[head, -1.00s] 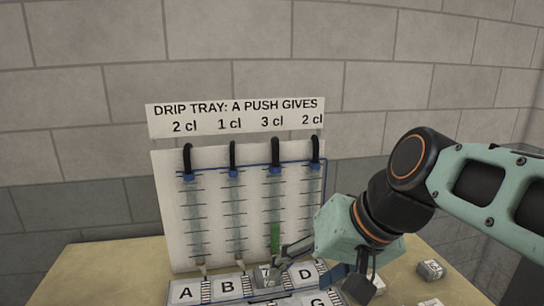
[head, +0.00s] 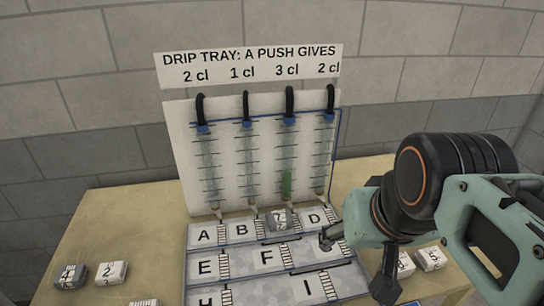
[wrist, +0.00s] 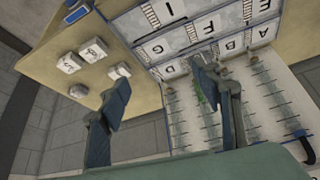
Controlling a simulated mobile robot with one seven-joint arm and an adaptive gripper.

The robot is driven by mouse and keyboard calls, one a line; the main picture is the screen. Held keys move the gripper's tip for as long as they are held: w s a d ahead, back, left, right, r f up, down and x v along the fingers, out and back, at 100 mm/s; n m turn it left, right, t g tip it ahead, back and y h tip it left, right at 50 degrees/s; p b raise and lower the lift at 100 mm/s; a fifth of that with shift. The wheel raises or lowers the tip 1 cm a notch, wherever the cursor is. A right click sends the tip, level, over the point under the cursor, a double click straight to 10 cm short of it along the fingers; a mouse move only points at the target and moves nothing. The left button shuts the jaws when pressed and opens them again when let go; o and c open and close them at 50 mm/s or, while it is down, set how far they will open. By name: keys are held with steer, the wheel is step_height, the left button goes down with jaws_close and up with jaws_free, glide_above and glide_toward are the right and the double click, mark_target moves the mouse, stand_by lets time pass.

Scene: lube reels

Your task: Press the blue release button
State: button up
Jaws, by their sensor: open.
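Blue caps (head: 289,122) sit at the tops of the upright tubes on the white panel (head: 180,150), under black hoses. The third tube holds green liquid (head: 287,184); the others look pale. A grey numbered block (head: 279,219) stands on the lettered tray (head: 232,258), between B and D, below the third tube. My gripper (head: 357,264) is open and empty over the tray's right side. In the wrist view its fingers (wrist: 162,78) are spread, with the tray beyond them.
Loose numbered blocks lie on the yellow table: a white one (head: 111,273) and a darker one (head: 68,275) at left, others (head: 430,258) at right. A sign (head: 250,65) reads "DRIP TRAY: A PUSH GIVES 2 cl, 1 cl, 3 cl, 2 cl".

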steer(key=shift+c, duration=0.4)
jaws_close()
stand_by(1.2)
